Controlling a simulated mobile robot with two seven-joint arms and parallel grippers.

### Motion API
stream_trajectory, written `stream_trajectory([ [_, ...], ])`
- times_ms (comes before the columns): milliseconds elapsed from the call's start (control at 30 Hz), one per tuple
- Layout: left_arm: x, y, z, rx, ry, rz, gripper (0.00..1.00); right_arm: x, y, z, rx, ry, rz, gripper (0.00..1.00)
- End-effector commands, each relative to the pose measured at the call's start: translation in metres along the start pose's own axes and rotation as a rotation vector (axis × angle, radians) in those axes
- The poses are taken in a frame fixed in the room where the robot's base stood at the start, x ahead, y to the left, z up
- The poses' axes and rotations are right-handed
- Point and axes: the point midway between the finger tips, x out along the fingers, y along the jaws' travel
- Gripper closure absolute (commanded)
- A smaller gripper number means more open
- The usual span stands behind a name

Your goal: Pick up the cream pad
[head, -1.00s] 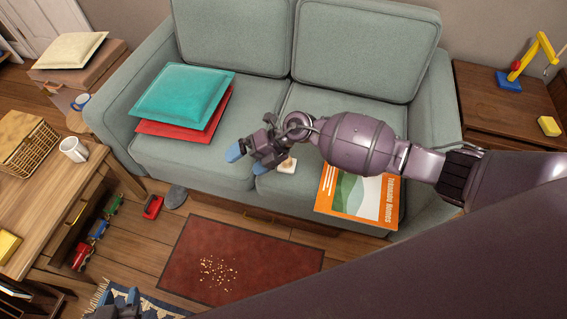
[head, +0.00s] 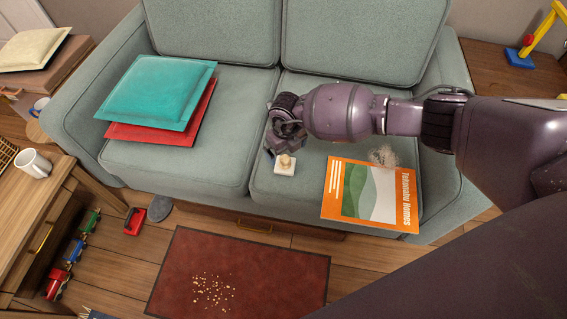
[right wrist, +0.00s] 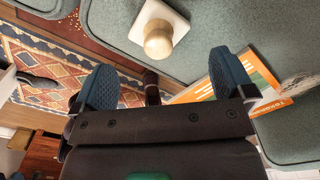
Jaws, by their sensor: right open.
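A small square cream pad (head: 284,169) with a round wooden knob on top lies on the front of the right sofa seat. In the right wrist view the pad (right wrist: 178,20) is at the top, beyond my open fingers and apart from them. My right gripper (head: 280,145) is just behind the pad in the head view, its fingertips partly hidden. The right wrist view shows the gripper (right wrist: 163,75) open, its blue fingertips spread with nothing between them. My left gripper is not in view.
An orange magazine (head: 345,200) and a fuzzy greyish patch (head: 384,156) lie right of the pad. Teal (head: 157,90) and red (head: 150,133) cushions are stacked left. A larger cream cushion (head: 30,48) rests at far left. Crumbs lie on the red mat (head: 285,270).

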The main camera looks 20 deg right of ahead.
Motion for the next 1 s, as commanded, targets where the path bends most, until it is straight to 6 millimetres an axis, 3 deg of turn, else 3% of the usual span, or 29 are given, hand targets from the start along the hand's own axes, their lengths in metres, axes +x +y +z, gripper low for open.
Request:
stream_trajectory([
  [33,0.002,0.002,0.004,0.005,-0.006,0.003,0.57,0.015,0.001,-0.003,0.000,0.010,0.003,0.00],
  [267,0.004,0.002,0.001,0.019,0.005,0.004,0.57,0.026,0.001,-0.002,0.001,0.004,0.003,0.00],
  [600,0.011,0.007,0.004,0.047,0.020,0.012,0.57,0.072,0.003,-0.005,0.000,0.012,0.004,0.00],
  [900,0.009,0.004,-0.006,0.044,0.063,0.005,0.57,0.070,0.002,0.000,0.000,0.000,0.002,0.00],
  [1000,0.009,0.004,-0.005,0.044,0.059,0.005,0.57,0.070,0.002,-0.001,0.000,0.000,0.002,0.15],
])
